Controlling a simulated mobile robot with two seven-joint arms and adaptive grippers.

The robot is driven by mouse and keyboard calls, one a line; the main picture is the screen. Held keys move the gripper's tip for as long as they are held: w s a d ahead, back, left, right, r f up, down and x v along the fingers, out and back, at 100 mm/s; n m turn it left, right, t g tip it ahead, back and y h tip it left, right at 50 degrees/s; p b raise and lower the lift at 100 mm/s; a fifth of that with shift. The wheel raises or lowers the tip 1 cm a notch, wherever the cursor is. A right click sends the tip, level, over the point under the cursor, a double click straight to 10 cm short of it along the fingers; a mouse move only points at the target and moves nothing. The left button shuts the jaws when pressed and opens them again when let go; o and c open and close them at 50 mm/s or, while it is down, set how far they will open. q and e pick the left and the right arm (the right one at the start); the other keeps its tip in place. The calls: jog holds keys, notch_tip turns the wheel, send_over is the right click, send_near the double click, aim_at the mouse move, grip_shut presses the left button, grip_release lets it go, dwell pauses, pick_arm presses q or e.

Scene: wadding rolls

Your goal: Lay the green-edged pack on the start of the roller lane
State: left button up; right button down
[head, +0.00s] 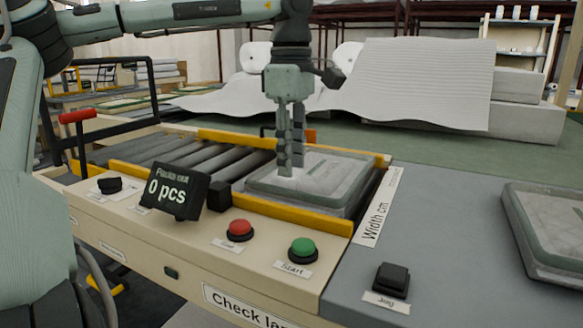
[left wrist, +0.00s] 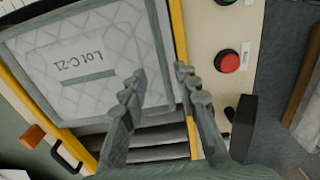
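A green-edged pack (head: 325,172) with a quilted pale top lies flat at the right end of the roller lane (head: 195,153), between its yellow rails. In the left wrist view the pack (left wrist: 85,62) shows the print "Lot C-21" and a green strip. Whether the fingertips touch the pack I cannot tell. My right gripper is not in view.
A second pack (head: 548,225) lies on the grey table (head: 440,215) at right. The panel in front carries a display (head: 175,190) reading "0 pcs", a red button (head: 240,229) and a green Start button (head: 302,248). White wadding (head: 420,85) hangs behind.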

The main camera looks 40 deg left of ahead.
pick_arm(q)
notch_tip(320, 180, up, 10)
jog(key=shift+r, duration=0.2)
jog(key=shift+s, duration=0.1)
dwell(0.4)
